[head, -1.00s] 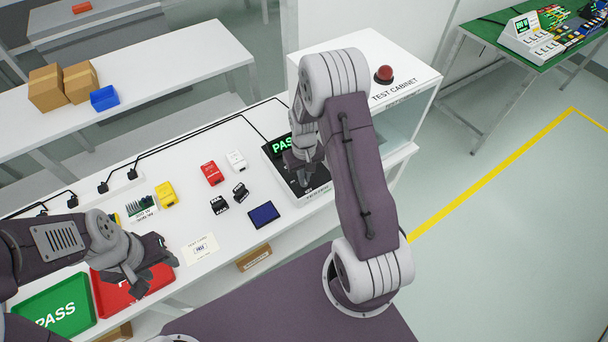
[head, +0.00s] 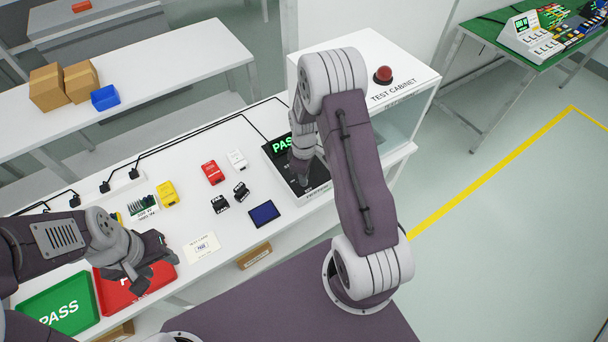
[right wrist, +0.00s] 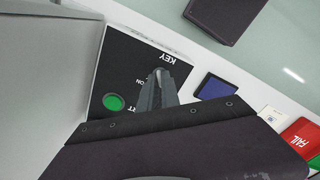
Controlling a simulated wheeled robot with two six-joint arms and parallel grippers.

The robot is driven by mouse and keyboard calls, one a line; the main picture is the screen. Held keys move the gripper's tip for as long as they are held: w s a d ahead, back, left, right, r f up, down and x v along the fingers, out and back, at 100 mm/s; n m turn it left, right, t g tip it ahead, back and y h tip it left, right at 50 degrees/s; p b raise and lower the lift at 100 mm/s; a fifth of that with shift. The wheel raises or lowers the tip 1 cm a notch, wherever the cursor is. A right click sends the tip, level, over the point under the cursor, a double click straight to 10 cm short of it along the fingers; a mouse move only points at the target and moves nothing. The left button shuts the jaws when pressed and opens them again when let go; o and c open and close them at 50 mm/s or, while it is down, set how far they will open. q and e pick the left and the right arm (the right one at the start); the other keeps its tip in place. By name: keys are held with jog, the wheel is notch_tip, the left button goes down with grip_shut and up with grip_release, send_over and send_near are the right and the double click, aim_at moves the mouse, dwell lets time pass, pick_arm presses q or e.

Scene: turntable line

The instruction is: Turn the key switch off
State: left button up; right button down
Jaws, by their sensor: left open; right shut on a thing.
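The key switch sits on a black panel (right wrist: 122,62) marked KEY and ON, seen in the right wrist view. My right gripper (right wrist: 158,78) is shut on the key at that label; the fingers hide most of the key, so its angle cannot be told. In the head view the right gripper (head: 303,180) points down onto the black tester (head: 279,160), whose screen reads PASS in green. A round green button (right wrist: 113,102) is beside the fingers. My left gripper (head: 142,276) is open and empty above the red tray (head: 161,277).
A green PASS tray (head: 75,288) lies left of the red tray. Red (head: 212,172), white (head: 236,159) and yellow (head: 167,193) blocks, black parts and a blue-screened piece (head: 264,213) lie left of the tester. The test cabinet (head: 415,78) stands behind my right arm.

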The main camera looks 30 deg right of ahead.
jog(key=shift+w+n, duration=0.1)
jog(key=shift+n, duration=0.3)
jog(key=c, duration=1.6)
grip_release()
jog(key=shift+o, duration=0.2)
notch_tip(320, 180, up, 9)
jog(key=shift+b, duration=0.4)
